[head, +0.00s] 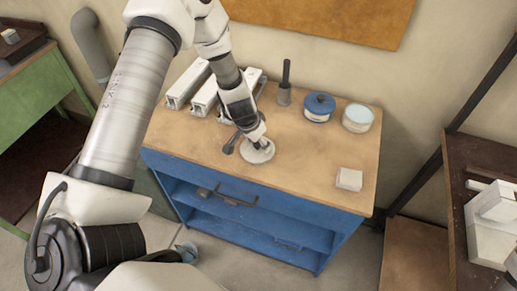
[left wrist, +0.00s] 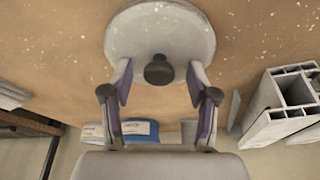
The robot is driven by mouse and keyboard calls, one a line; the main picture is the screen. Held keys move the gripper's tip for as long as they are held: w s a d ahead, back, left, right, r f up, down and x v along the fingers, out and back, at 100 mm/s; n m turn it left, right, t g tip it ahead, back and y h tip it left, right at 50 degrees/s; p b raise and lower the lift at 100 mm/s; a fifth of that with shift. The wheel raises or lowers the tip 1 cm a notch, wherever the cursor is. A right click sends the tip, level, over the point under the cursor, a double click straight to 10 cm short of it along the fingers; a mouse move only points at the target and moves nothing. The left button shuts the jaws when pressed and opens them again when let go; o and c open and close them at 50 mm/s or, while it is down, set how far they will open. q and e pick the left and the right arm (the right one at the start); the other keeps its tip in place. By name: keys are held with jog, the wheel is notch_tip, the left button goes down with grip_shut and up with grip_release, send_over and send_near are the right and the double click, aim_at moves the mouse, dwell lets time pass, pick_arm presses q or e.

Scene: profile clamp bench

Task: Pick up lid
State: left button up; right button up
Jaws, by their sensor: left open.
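The lid (head: 260,155) is a pale grey round disc lying on the wooden top of the blue bench (head: 318,165). In the left wrist view the lid (left wrist: 185,32) has a dark knob (left wrist: 159,70) at its middle. My left gripper (head: 257,141) is over the lid and hides part of it in the head view. In the left wrist view the gripper (left wrist: 158,84) is open, with one finger on each side of the knob. Small gaps show between knob and fingers. My right gripper is in neither view.
White hollow profiles (head: 187,86) lie at the bench's back left. A white block (head: 349,179) sits front right. The bench between is clear.

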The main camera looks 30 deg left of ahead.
pick_arm(q)
jog(key=shift+s+r, duration=0.35)
jog(key=shift+s, duration=0.1)
jog(key=c, duration=0.9)
grip_shut()
jog(key=shift+w+f, duration=0.1)
